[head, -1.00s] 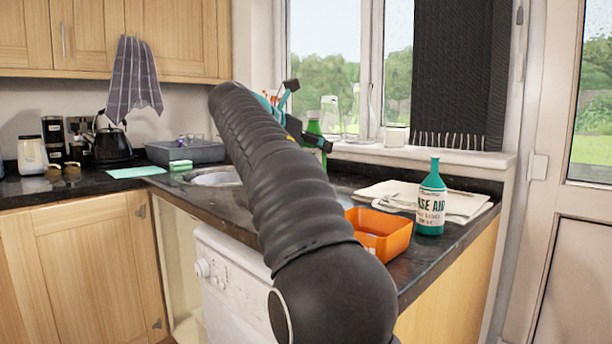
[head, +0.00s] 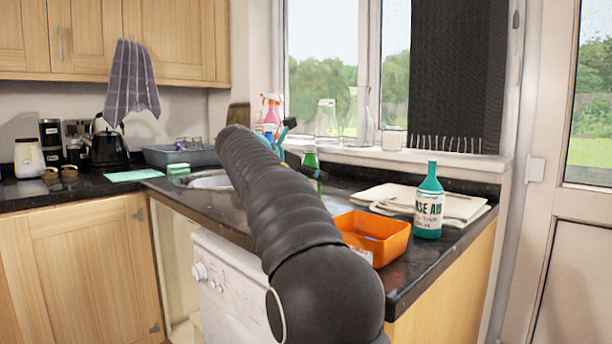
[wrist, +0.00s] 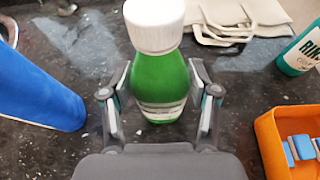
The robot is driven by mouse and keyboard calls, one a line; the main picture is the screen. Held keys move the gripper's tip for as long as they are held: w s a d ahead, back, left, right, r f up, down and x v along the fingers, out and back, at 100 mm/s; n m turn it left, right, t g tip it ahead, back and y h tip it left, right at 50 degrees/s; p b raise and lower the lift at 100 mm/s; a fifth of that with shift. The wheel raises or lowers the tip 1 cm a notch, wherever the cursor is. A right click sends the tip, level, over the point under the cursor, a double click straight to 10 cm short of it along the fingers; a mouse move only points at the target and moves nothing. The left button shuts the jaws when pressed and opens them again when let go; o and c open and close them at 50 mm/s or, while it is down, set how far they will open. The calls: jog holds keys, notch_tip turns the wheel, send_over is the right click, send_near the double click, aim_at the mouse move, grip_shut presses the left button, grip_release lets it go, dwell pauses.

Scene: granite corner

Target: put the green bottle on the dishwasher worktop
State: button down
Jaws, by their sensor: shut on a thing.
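The green bottle (wrist: 160,85), with a white cap, stands between the two fingers of my gripper (wrist: 160,100) in the wrist view. The fingers are shut on its sides. In the head view the green bottle (head: 310,160) shows just beyond my arm, over the dark granite worktop (head: 345,185). My arm hides part of it and most of the gripper. The white dishwasher (head: 230,285) is below this worktop. I cannot tell whether the bottle's base touches the surface.
A blue cylinder (wrist: 40,90) is left of the bottle. A pink spray bottle (head: 271,108) stands behind. The sink (head: 210,181) is further left.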

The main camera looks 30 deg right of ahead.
jog(key=shift+c, duration=1.4)
grip_release()
jog(key=shift+f, duration=0.15)
jog(key=v, duration=1.2)
jog(key=shift+r, duration=0.2)
